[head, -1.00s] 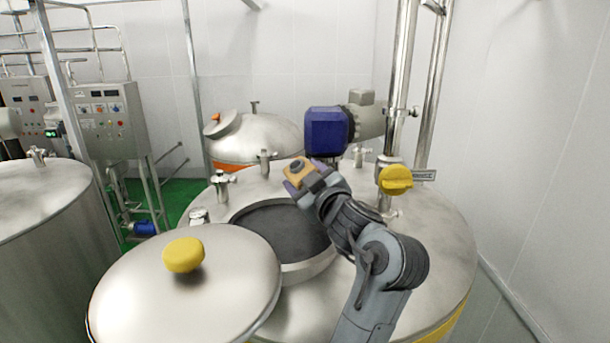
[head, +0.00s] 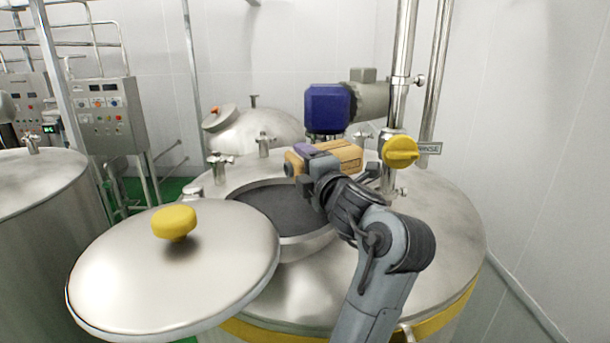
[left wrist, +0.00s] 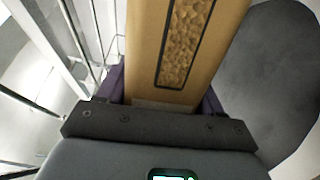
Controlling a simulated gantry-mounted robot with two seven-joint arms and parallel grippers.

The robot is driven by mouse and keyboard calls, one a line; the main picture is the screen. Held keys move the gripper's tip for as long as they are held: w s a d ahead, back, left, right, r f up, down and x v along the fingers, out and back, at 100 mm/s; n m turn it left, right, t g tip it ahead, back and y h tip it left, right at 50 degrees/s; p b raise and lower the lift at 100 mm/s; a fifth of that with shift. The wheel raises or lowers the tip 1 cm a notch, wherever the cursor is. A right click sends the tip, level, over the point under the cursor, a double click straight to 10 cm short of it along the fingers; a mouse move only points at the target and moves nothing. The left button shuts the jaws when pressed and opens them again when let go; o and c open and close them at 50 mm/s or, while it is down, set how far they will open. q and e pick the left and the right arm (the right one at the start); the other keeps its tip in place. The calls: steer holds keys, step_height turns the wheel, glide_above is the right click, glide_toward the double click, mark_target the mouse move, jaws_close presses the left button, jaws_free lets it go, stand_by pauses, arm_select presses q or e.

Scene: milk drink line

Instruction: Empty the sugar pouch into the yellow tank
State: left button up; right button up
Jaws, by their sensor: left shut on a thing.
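My left gripper (head: 318,165) is shut on the tan sugar pouch (head: 344,154) and holds it above the right back rim of the yellow tank's round opening. The pouch lies roughly level, its long side extending to the right of the gripper. In the left wrist view the pouch (left wrist: 146,50) sits between the purple fingers, with a window of brown grains on its face. The yellow tank (head: 440,240) is steel with a yellow band, and its hatch (head: 270,208) is open and dark inside. The hatch also shows right of the pouch (left wrist: 270,80). The right gripper is out of view.
The round lid (head: 190,275) with a yellow knob is swung aside at the front left. A blue motor (head: 328,108), steel pipes and a yellow valve handle (head: 400,151) stand behind the pouch. Another tank (head: 35,190) is at left.

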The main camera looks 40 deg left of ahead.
arm_select(q)
steer(key=n+b, duration=0.1)
steer(key=f+n+b, duration=0.1)
steer(key=n, duration=0.1)
steer(key=shift+f+n+b, duration=0.15)
steer(key=shift+n+b, duration=0.55)
steer(key=shift+n, duration=0.1)
steer(key=shift+f+n+b, duration=0.15)
steer(key=shift+n+b, duration=0.5)
steer(key=shift+n, duration=0.15)
stand_by(1.3)
